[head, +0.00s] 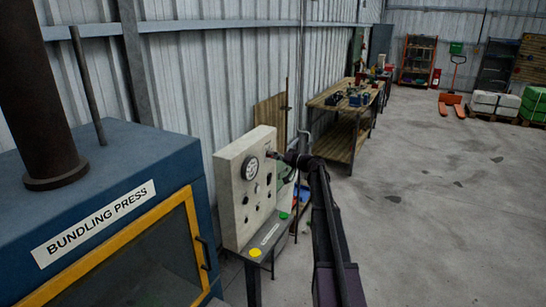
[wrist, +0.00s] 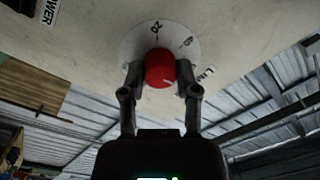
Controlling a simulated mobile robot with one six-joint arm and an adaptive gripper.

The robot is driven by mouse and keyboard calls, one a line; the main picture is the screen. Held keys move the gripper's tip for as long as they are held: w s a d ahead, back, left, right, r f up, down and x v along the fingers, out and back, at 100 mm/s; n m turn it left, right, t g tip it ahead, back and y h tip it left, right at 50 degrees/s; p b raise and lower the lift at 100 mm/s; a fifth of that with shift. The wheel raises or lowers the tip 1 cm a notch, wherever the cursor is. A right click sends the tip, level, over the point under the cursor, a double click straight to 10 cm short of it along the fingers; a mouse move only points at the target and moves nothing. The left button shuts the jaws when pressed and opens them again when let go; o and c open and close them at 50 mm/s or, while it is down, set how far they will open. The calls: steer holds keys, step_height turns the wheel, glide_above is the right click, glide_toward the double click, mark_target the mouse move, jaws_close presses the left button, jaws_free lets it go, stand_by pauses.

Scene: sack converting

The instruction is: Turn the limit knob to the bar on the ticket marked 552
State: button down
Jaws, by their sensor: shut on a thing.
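The red knob (wrist: 159,68) sits on a round white dial (wrist: 133,48) on the panel face. Dial figures "20" and "40" show, with a partly hidden label starting "Li" beside it. A small pale mark shows near the knob's lower right edge. My gripper (wrist: 160,78) is shut on the knob, one finger on each side. In the head view my gripper (head: 283,156) is at the upper right of the cream control panel (head: 229,205), and the knob is mostly hidden there. No ticket marked 552 can be made out.
The panel carries a round gauge (head: 250,168) and several dark controls. Its front ledge has a white label (head: 270,234), a green disc (head: 283,215) and a yellow disc (head: 254,252). The blue bundling press (head: 120,165) stands at left. A workbench (head: 345,115) is behind; floor at right is clear.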

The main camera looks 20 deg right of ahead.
steer(key=shift+a+n+g, duration=0.1)
steer(key=shift+n+g, duration=0.2)
steer(key=shift+n, duration=4)
steer(key=shift+s, duration=0.1)
steer(key=shift+c, duration=1.7)
jaws_free()
steer(key=v, duration=1.2)
